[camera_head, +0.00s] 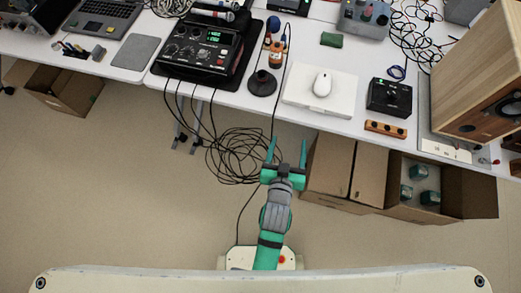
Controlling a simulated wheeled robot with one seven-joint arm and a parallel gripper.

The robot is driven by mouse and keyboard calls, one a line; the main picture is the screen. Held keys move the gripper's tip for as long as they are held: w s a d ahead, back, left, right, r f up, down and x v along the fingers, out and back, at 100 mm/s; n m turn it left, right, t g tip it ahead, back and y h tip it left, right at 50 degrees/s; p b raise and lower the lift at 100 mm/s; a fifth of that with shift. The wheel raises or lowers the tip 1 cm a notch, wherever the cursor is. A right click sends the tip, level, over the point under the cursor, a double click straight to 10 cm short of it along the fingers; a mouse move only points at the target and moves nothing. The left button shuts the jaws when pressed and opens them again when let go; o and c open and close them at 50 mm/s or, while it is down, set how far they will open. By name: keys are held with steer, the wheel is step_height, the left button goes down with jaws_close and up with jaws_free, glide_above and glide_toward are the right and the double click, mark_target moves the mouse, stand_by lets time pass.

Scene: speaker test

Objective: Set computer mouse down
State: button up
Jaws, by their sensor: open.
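The white computer mouse (322,84) rests on a white flat pad or box (319,94) on the table. My gripper (286,150) is green with two fingers spread apart and nothing between them. It is in front of the table's near edge, over the floor side, below and left of the mouse in the picture. It is clear of the mouse.
The white table (230,98) holds a black device with green displays (200,47), a round black stand (262,83), a black box (389,97) and a large wooden speaker (475,75). Cardboard boxes (335,165) and coiled black cables (240,155) lie on the floor.

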steer(key=s+a+r+y, duration=0.1)
steer(key=s+a+r, duration=0.1)
steer(key=s, duration=0.5)
steer(key=s+a+r+n+t+y, duration=0.1)
steer(key=s+a+r, duration=0.1)
steer(key=s+a, duration=0.2)
steer(key=s+a+r+y, duration=0.1)
steer(key=s+a+r, duration=0.1)
steer(key=s, duration=0.8)
steer(key=shift+a+n+t, duration=0.3)
steer(key=shift+a, duration=0.25)
